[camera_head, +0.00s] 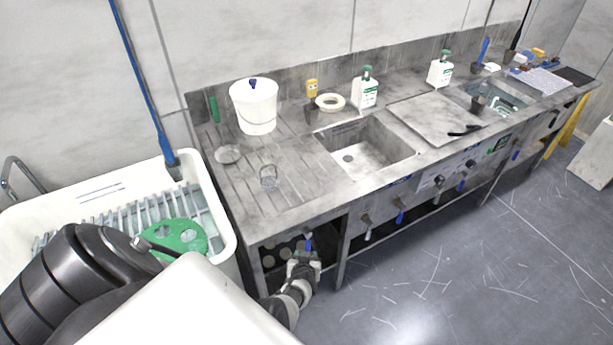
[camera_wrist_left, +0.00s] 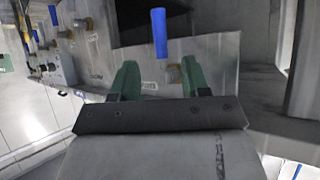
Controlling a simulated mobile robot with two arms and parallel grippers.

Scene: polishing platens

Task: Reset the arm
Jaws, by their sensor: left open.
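My left gripper (camera_head: 303,259) is at the front of the grey sink bench, just below a blue valve handle (camera_head: 308,242) at the bench's near-left end. In the left wrist view my left gripper (camera_wrist_left: 158,76) has its two green fingers spread apart with nothing between them. The blue handle (camera_wrist_left: 159,32) hangs upright beyond the fingertips, apart from them in the picture. My right gripper is not in view.
The bench (camera_head: 310,202) carries a white bucket (camera_head: 255,108), a glass beaker (camera_head: 269,178) and white bottles (camera_head: 366,92). A white bin (camera_head: 226,218) with a green plate (camera_head: 178,238) stands at left. Open floor (camera_head: 430,285) lies at lower right.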

